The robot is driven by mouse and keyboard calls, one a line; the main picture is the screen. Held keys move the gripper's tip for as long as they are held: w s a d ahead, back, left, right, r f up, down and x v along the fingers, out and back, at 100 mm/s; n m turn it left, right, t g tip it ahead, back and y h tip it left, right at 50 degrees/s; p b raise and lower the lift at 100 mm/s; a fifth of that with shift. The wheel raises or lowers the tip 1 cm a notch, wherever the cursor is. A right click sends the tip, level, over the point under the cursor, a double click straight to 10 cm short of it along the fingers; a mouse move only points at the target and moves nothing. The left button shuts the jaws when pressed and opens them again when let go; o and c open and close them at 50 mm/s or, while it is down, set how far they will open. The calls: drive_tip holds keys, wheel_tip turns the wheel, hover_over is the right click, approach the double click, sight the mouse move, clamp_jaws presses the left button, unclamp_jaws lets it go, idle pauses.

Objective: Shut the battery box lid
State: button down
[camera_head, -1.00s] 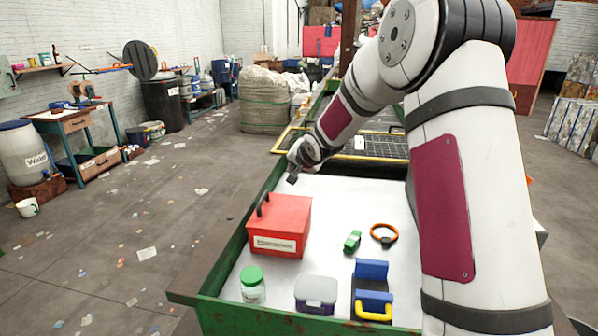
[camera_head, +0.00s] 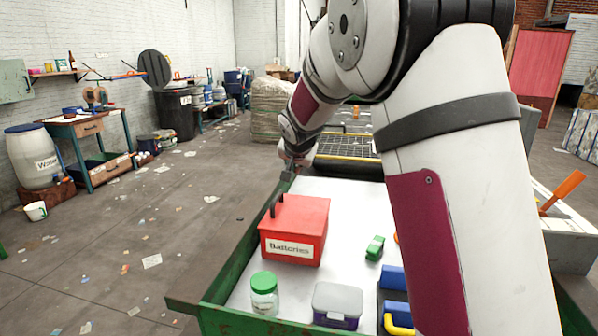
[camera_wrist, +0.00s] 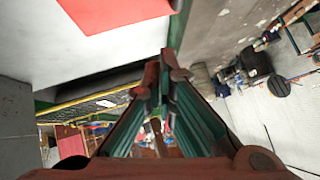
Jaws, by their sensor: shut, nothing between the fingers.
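The red battery box (camera_head: 292,245), with a white "Batteries" label on its front, stands on the left of the pale tray surface. Its lid (camera_head: 303,211) shows as a flat red top that looks down on the box; I cannot tell whether it is fully seated. A dark handle (camera_head: 276,207) stands at its left edge. My gripper (camera_head: 287,176) is beyond the box, above the tray's far left edge, apart from the box. In the wrist view my gripper (camera_wrist: 163,62) is shut and empty, and part of the red box (camera_wrist: 115,12) shows at the top.
A green-lidded jar (camera_head: 264,296), a grey-lidded container (camera_head: 336,304), a green item (camera_head: 375,248) and a blue item with a yellow handle (camera_head: 395,308) lie nearby. The green tray rim (camera_head: 215,290) borders the left. My arm hides the right side.

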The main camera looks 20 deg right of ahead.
sight(279, 192)
drive_tip(key=w+a+f+h+b, duration=0.1)
drive_tip(key=w+a+f+n+g+h+b, duration=0.1)
drive_tip(key=a+f+b, duration=0.1)
drive_tip(key=w+a+f+g+b, duration=0.1)
drive_tip(key=shift+a+f+n+h+b, duration=0.15)
drive_tip(key=shift+f+n+h+b, duration=0.2)
drive_tip(key=shift+n+h+b, duration=0.05)
drive_tip(key=shift+w+a+f+b, duration=0.15)
drive_tip(key=shift+a+f+b, duration=0.15)
drive_tip(key=shift+f, duration=0.2)
drive_tip(key=shift+w+a+f+b, duration=0.2)
drive_tip(key=shift+f+b, duration=0.1)
drive_tip(key=shift+f, duration=0.15)
drive_tip(key=shift+r, duration=0.1)
